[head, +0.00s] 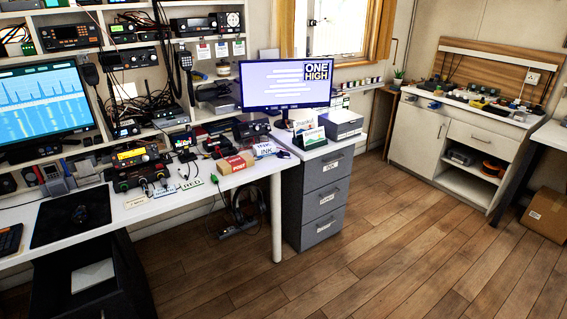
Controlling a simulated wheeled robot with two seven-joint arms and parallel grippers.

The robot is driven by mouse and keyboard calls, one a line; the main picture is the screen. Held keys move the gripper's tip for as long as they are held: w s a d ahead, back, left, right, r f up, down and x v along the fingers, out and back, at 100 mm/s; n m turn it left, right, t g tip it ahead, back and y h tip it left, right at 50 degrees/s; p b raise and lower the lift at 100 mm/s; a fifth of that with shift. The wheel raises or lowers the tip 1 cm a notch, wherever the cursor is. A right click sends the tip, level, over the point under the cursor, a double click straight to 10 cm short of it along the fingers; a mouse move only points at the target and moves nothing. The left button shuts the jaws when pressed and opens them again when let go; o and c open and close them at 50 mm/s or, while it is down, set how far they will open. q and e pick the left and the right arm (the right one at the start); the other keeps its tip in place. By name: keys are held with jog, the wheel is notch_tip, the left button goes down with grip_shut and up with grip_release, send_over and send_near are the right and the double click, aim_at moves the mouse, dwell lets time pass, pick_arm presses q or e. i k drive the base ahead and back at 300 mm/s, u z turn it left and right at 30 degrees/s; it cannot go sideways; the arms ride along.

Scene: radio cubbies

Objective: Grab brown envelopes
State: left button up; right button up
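I cannot make out any brown envelopes in the head view. A small brown and red box (237,163) lies on the white desk (225,184), near its right end. A brown cardboard box (545,214) sits on the floor at the far right. Something flat and pale (92,276) lies on the dark unit under the desk at lower left; I cannot tell what it is. Neither of my grippers is in view.
A grey drawer cabinet (322,201) stands at the desk's right end, below a monitor (285,84). Radios crowd the shelves (165,42) at left. A white cabinet (455,142) stands at the back right. The wooden floor (400,245) between is clear.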

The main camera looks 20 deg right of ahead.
aim_at(235, 164)
jog(key=z, duration=1.6)
jog(key=i, duration=3.4)
jog(key=u, duration=2.05)
